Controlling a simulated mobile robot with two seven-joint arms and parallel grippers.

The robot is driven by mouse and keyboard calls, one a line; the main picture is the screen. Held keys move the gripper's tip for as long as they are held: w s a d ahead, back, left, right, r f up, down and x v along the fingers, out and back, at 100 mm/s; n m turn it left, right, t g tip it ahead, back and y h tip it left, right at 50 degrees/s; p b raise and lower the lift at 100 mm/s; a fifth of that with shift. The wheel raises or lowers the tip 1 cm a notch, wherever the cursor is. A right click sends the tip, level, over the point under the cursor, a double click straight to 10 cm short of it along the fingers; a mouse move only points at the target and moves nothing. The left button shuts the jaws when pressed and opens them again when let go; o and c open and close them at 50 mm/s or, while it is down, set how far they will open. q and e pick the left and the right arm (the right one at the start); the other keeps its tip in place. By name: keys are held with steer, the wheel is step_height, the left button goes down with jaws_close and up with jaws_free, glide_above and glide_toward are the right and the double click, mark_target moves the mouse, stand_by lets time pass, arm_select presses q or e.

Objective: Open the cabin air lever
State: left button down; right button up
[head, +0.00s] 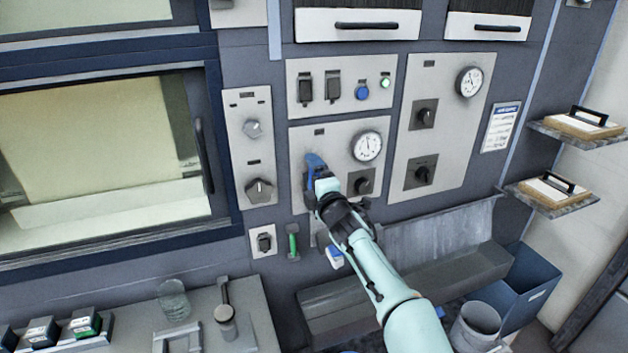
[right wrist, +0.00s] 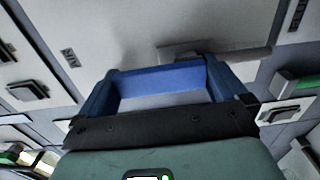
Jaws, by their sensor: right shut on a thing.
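The lever (head: 315,162) shows as a blue piece on the light panel, left of a round gauge. I take it to be the cabin air lever; its label is not readable. My right gripper (head: 325,183) is at the lever, with its arm coming from the lower right, and hides the lower part. In the right wrist view, my gripper (right wrist: 160,92) is shut on the lever, whose blue bar (right wrist: 160,77) spans between the fingertips. How far the lever is turned is hard to tell. My left gripper is not in view.
A gauge (head: 367,146) and a dark knob (head: 364,181) sit close right of the gripper. A green handle (head: 293,242) is below left. A bench (head: 250,310) with a glass beaker (head: 173,300) stands lower left. A blue bin (head: 530,283) stands lower right.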

steer(key=shift+r, duration=0.2)
steer(key=o, duration=1)
steer(key=shift+o, duration=0.2)
steer(key=shift+s+d+f, duration=0.1)
arm_select(q)
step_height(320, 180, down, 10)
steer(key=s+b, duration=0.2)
steer(key=b, duration=0.8)
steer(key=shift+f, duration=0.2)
arm_select(e)
steer(key=v, duration=1.3)
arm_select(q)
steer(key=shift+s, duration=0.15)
arm_select(e)
steer(key=shift+f, duration=0.1)
